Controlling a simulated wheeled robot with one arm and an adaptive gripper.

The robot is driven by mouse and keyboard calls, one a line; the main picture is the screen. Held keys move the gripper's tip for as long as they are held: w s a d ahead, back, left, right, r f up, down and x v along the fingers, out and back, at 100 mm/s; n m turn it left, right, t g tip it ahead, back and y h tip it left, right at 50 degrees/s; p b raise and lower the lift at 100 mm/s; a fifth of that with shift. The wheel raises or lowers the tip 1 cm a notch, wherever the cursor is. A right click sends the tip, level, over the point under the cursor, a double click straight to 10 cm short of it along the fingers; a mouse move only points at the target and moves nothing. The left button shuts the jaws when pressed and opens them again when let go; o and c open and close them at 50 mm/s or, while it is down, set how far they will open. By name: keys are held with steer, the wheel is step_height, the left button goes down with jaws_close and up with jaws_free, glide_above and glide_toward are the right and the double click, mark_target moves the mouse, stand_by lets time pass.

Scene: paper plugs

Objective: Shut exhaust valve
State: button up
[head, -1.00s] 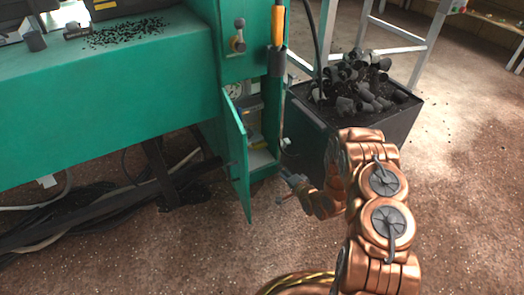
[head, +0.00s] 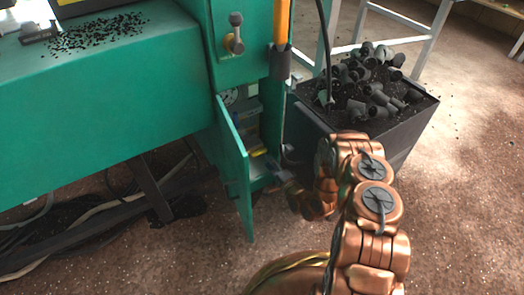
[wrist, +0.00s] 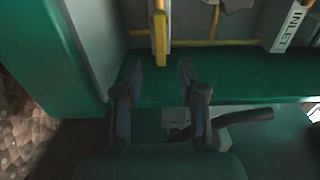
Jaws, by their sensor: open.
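The green cabinet (head: 246,190) has its door swung open, with a gauge and pipework inside. In the wrist view a yellow lever (wrist: 160,33) hangs vertically ahead of my gripper (wrist: 158,75), on a line midway between the fingertips. My gripper is open and empty, with its fingers apart and not around the lever. A black curved handle (wrist: 246,117) lies at lower right of the fingers. A white label reading "INLET" (wrist: 292,25) is at the upper right. No exhaust label is readable. In the head view my gripper (head: 280,174) is at the cabinet opening, partly hidden.
A dark bin (head: 400,130) full of grey pipe pieces stands right of the cabinet, close to my arm. A knobbed valve (head: 236,36) is on the green panel above. Cables and dark beams lie on the floor at left. The floor at lower right is clear.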

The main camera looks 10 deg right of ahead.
mark_target(262, 153)
steer(key=shift+x, duration=3.15)
steer(key=shift+s, duration=0.1)
steer(key=shift+a, duration=0.1)
jaws_close()
